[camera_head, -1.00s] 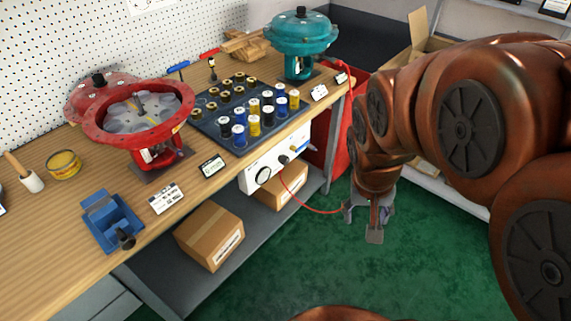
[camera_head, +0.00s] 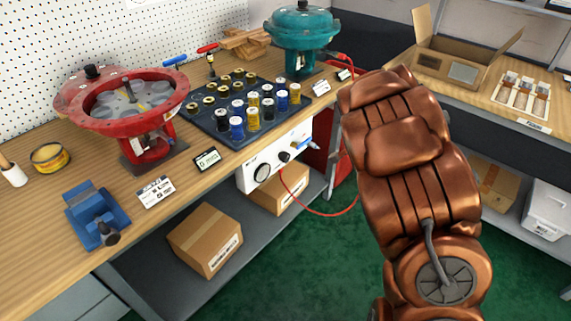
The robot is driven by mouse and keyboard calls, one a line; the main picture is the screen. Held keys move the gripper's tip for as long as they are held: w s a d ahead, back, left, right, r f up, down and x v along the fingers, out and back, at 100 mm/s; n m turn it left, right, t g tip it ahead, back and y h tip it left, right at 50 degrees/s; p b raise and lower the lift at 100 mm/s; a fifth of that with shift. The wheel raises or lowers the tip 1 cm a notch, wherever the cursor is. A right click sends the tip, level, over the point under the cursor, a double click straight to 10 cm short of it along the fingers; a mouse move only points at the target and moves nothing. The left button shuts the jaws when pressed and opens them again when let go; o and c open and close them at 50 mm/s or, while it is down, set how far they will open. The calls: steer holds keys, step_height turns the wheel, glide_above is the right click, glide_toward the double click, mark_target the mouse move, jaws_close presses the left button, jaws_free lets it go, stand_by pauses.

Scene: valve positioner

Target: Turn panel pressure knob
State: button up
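The white panel (camera_head: 247,180) is mounted under the front edge of the workbench. It carries a round dark-rimmed gauge (camera_head: 261,174) and a small black knob (camera_head: 285,156) to the right of it. A blue fitting (camera_head: 301,144) sticks out near the panel's right end. The knob's setting is too small to read. My copper arm (camera_head: 405,150) stands to the right of the panel, apart from it in the picture. My gripper is not visible; it is hidden or outside the frame.
A red hose (camera_head: 325,214) loops from below the panel toward my arm. The workbench (camera_head: 30,225) holds a red valve actuator (camera_head: 120,105), a teal actuator (camera_head: 301,35), a tray of cylinders (camera_head: 200,128) and a blue vise (camera_head: 95,215). Cardboard boxes (camera_head: 205,238) sit on the lower shelf.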

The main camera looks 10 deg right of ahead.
steer(key=w+a+f+m+t+y+b, duration=0.1)
steer(key=w+a+f+m+y+b, duration=0.1)
steer(key=a+f+y, duration=0.5)
steer(key=m+t+y+b, duration=0.1)
steer(key=m+y+b, duration=0.1)
steer(key=y, duration=0.3)
glide_toward(287, 159)
steer(key=x, duration=1)
steer(key=shift+w, duration=0.2)
steer(key=shift+f, duration=0.1)
steer(key=c, duration=1.1)
steer(key=shift+a, duration=0.2)
steer(key=shift+c, duration=0.3)
steer(key=shift+d, duration=0.15)
